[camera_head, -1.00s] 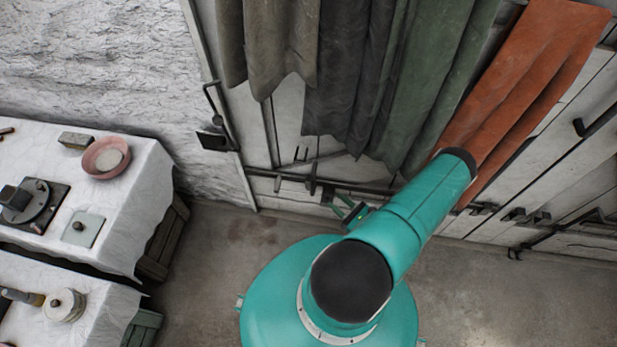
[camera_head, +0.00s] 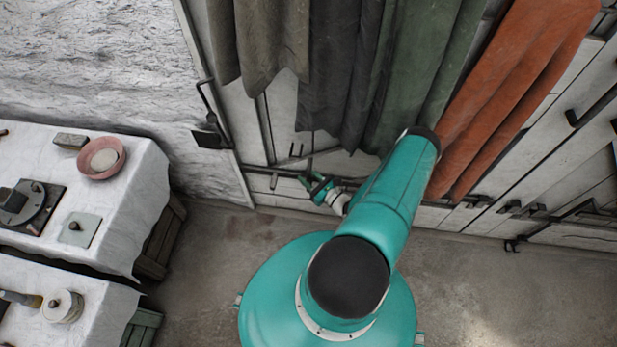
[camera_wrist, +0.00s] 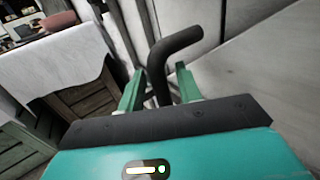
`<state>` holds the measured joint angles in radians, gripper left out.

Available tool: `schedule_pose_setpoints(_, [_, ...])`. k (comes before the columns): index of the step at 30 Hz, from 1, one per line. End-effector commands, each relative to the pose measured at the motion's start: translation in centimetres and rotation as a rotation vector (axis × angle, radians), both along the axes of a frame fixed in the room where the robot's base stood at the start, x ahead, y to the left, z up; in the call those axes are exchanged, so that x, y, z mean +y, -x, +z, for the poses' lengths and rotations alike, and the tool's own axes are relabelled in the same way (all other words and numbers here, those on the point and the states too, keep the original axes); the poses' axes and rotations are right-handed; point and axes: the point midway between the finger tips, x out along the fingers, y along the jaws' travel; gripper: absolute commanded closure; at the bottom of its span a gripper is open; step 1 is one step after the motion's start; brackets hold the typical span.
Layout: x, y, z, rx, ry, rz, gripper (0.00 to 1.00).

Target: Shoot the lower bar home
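The lower bar (camera_head: 258,170) is a dark rod running level along the bottom of the pale panelled door in the head view. My gripper (camera_head: 316,184) is at this bar, left of my arm, and partly covers it. In the wrist view, a dark bent handle (camera_wrist: 176,45) stands between the two green fingers of my gripper (camera_wrist: 160,85). The fingers are apart, one on each side of the handle, with a gap showing beside it. The handle's lower end is hidden behind the gripper body. My arm hides part of the bar to the right.
Grey and green cloths (camera_head: 345,70) and an orange cloth (camera_head: 520,85) hang in front of the door above. Cloth-covered tables (camera_head: 140,190) with a pink bowl (camera_head: 101,158) stand at the left. The floor between is clear.

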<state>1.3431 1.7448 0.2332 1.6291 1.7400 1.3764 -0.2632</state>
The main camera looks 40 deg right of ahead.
Motion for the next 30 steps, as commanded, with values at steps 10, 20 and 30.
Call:
schedule_pose_setpoints(10, [0.0, 0.1, 0.0, 0.000, 0.000, 0.000, 1.00])
schedule_pose_setpoints(20, [-0.5, 0.7, 0.0, 0.000, 0.001, -0.001, 1.00])
schedule_pose_setpoints(30, [-4.8, 6.1, 0.0, 0.001, 0.003, -0.005, 1.00])
